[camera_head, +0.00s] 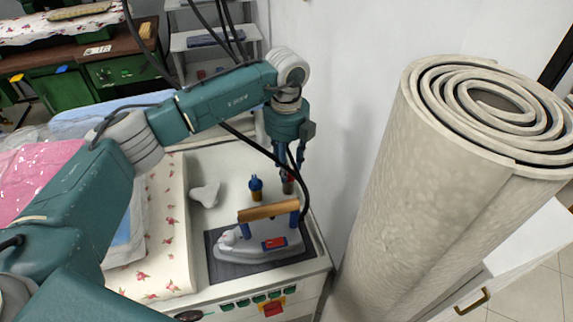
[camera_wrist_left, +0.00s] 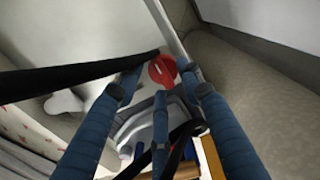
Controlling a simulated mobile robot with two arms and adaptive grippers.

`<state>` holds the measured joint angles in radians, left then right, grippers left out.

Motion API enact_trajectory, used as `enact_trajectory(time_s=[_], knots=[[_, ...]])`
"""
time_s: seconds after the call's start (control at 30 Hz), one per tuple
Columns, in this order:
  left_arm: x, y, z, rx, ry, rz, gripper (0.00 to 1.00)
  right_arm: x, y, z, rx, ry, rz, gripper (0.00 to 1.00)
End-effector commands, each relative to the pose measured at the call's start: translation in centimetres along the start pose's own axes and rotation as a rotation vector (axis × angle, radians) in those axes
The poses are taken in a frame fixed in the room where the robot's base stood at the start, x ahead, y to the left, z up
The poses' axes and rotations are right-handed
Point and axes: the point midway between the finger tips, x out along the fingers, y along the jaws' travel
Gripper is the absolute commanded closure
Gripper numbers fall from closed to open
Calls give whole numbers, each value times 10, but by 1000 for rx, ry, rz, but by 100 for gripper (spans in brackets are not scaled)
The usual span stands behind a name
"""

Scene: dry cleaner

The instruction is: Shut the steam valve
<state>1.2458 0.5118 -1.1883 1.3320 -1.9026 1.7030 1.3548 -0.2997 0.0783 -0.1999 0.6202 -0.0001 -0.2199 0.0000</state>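The steam valve appears to be the round red knob with a pale mark (camera_wrist_left: 162,69), seen in the left wrist view beyond my fingertips. In the head view a small red part shows at the back right of the ironing station (camera_head: 288,184), partly hidden by my gripper. My left gripper (camera_head: 290,162) is above it, pointing down. In the left wrist view my left gripper's blue fingers (camera_wrist_left: 160,88) are spread apart, with the red knob between and beyond the tips. I cannot tell whether they touch it. My right gripper is out of view.
A steam iron with a wooden handle (camera_head: 267,211) rests on a dark pad just in front. A blue bottle (camera_head: 256,190) and a white object (camera_head: 206,194) stand left of the knob. A large rolled carpet (camera_head: 400,200) stands at right. A black hose hangs beside my gripper.

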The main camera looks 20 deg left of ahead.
Motion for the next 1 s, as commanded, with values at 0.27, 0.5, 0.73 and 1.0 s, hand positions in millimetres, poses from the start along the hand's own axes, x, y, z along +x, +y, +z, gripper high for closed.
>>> enact_trajectory(time_s=[0.27, 0.5, 0.73, 1.0], knots=[[0, 0, -1, 3, 3, 3, 62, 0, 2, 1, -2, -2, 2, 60], [-34, -1, 0, 3, -1, -1, 62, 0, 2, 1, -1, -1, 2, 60], [-84, 0, 0, 2, -1, 1, 62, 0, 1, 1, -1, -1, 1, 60], [-116, 0, 0, 1, 1, 2, 62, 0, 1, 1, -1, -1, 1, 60]])
